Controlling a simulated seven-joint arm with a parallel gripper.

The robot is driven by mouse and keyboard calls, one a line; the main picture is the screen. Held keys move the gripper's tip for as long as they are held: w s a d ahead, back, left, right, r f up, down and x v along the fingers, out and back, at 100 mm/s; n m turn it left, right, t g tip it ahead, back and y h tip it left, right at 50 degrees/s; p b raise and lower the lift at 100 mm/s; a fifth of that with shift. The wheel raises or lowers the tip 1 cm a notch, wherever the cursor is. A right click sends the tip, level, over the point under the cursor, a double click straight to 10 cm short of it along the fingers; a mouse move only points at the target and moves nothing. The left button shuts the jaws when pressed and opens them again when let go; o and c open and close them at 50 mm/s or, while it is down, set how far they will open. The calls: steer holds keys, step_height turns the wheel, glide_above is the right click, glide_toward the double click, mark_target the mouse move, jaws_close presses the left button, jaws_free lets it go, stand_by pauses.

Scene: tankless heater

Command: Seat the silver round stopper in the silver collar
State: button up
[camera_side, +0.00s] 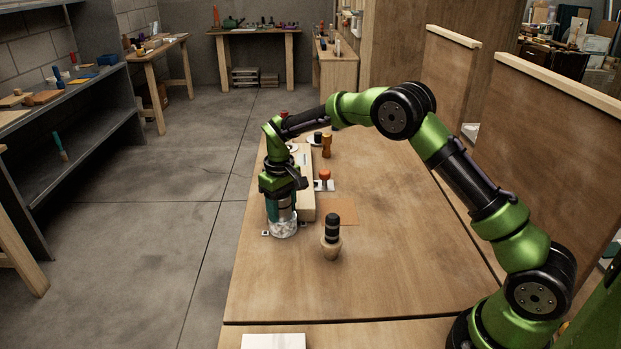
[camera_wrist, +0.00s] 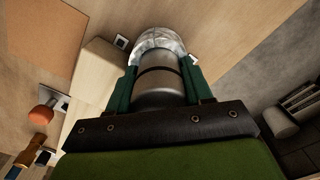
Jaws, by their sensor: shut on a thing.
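The silver round stopper (camera_wrist: 160,84) is a smooth grey cylinder with a dark ring line, between my gripper's green fingers in the wrist view. My gripper (camera_wrist: 161,88) is shut on it. In the side view my gripper (camera_side: 284,205) points down at the table's left edge. The silver collar (camera_side: 283,230), a shiny faceted ring, stands directly below it; its bright rim (camera_wrist: 160,38) also shows beyond the stopper in the wrist view. The stopper's far end meets or overlaps the collar in both views. I cannot tell how deep it sits, since the collar's opening is hidden.
A pale wooden block (camera_side: 307,196) stands close to the right of my gripper. A black-topped wooden piece (camera_side: 332,238) stands further right, near an orange-brown mat (camera_side: 340,211). An orange-red knob (camera_side: 325,175) is behind. The table's right part is clear.

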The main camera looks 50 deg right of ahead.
steer(key=shift+f, duration=0.1)
steer(key=o, duration=1.2)
steer(key=shift+o, duration=0.8)
steer(key=shift+d, duration=0.1)
steer(key=shift+d+f, duration=0.1)
steer(key=shift+d, duration=0.15)
steer(key=shift+a+r, duration=0.25)
steer(key=shift+r, duration=1.85)
steer(key=shift+a+r, duration=0.2)
steer(key=shift+r, duration=1.9)
